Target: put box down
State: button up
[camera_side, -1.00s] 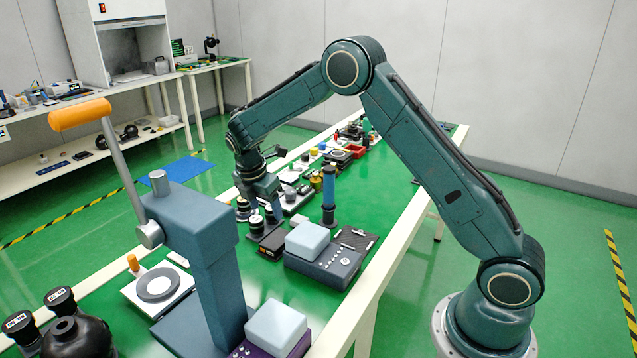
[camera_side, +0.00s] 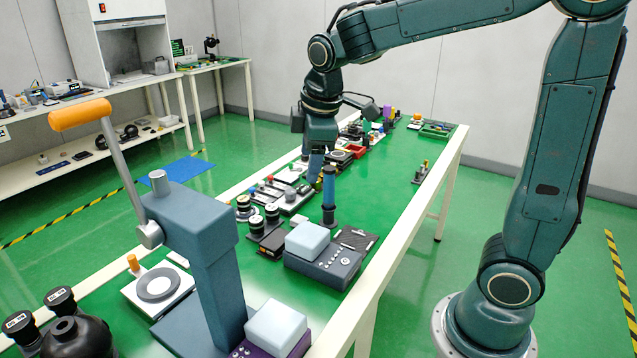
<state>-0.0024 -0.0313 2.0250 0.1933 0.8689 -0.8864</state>
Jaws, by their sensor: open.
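My gripper (camera_side: 316,172) is open above the middle of the green table (camera_side: 385,215), left of an upright blue cylinder (camera_side: 329,188). Its fingertips overlap small items behind it, and I cannot tell their exact height. I see no box between the fingers. Which box the task means is not clear. A small dark box (camera_side: 272,246) lies on the table beside black round knobs. A pale blue block (camera_side: 307,239) sits on a dark grey device with buttons (camera_side: 330,268). Another pale block (camera_side: 276,322) sits on a purple base at the front.
A blue-grey press (camera_side: 190,215) with an orange handle (camera_side: 80,114) stands at the front left. Small items, including a red tray (camera_side: 355,151), crowd the table's far left side. A green tray (camera_side: 437,130) lies at the far end. The table's right side is mostly clear.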

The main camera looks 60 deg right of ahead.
jog(key=s+a+m+t, duration=0.1)
jog(key=s+m, duration=0.3)
jog(key=s, duration=0.5)
jog(key=s+a+r+m+t+y, duration=0.1)
jog(key=s+m, duration=0.3)
jog(key=s, duration=0.6)
jog(key=shift+a+t, duration=0.3)
jog(key=shift+a, duration=0.5)
jog(key=shift+o, duration=0.3)
jog(key=shift+w+r, duration=0.1)
jog(key=shift+w, duration=0.1)
